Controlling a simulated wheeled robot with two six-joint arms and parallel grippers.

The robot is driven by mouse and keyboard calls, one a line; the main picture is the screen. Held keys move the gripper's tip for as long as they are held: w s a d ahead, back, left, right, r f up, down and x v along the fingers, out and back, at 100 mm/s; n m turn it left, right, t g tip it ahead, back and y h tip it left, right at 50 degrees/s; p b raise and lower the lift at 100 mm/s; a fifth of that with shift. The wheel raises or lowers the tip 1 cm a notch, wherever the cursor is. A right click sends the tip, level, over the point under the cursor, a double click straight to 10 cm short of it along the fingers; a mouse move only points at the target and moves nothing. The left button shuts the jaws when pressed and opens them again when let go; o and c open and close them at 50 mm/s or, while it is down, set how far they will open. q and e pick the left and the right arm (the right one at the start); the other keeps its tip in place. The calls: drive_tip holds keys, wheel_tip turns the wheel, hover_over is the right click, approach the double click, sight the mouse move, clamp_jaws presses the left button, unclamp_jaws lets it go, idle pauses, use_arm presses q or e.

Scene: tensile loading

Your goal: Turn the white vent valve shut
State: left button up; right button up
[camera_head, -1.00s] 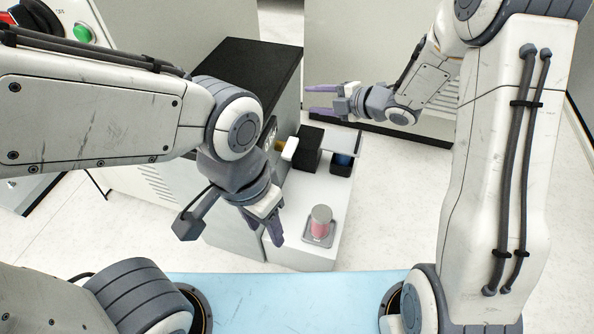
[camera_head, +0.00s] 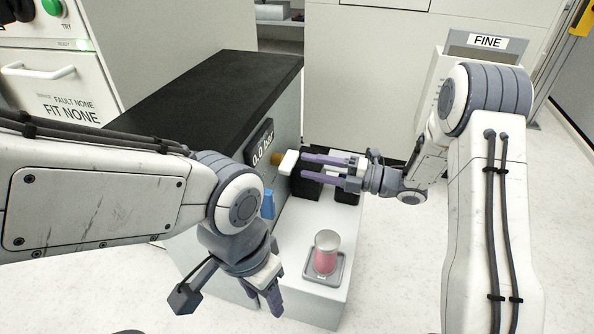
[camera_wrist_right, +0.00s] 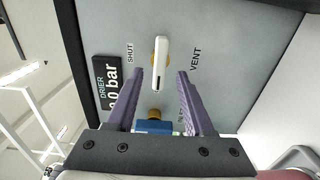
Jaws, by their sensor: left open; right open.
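The white vent valve handle (camera_head: 289,162) sits on the side of the black-topped cabinet. In the right wrist view the handle (camera_wrist_right: 160,62) is a long bar on a brass stem, standing roughly upright between the words SHUT on its left and VENT on its right. My right gripper (camera_head: 303,165) is open just in front of it. In the right wrist view the purple fingers (camera_wrist_right: 160,72) flank the handle with gaps on both sides; contact is not visible. My left gripper (camera_head: 264,302) is open and empty, low beside the white bench.
A 0.0 bar display (camera_head: 262,151) is beside the valve. A blue handle (camera_head: 268,204) sits lower on the panel. A jar with pink contents (camera_head: 325,253) stands on a tray on the white bench (camera_head: 305,300). Black blocks are under my right gripper.

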sight(295, 163)
drive_tip(key=b+x, duration=0.1)
drive_tip(key=x, duration=0.3)
drive_tip(key=shift+a, duration=0.1)
clamp_jaws()
